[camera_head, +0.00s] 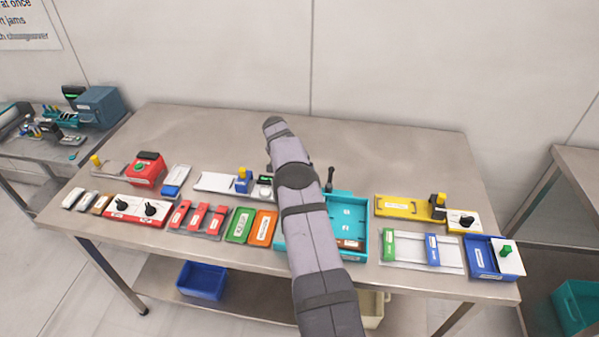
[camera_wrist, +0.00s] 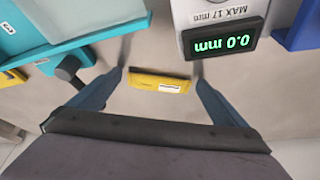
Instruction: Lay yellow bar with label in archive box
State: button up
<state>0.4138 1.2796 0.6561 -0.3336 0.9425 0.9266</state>
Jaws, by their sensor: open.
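The yellow bar with a white label (camera_wrist: 150,84) shows in the wrist view, between and just beyond the fingertips of my gripper (camera_wrist: 159,72). The two fingers are spread apart, one on each side of the bar, with a small gap at each end. The bar appears to lie on the grey tabletop. In the head view my arm hides the bar and the gripper. A teal open box (camera_head: 359,216) with small labels inside stands at the table's middle, partly behind my arm; I cannot read whether it is the archive box. Its edge also shows in the wrist view (camera_wrist: 70,22).
A gauge reading 0.0 mm (camera_wrist: 224,42) stands close to the right finger. A dark-knobbed lever (camera_wrist: 68,68) is near the left finger. Red, green and orange pieces line the table's left front; a yellow tray (camera_head: 404,207) and blue box (camera_head: 484,268) stand right. The back is clear.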

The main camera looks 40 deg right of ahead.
jog(key=shift+c, duration=0.6)
jog(key=c, duration=1.1)
jog(key=shift+r, duration=0.1)
notch_tip(320, 180, up, 10)
jog(key=b, duration=0.2)
jog(key=shift+b, duration=0.3)
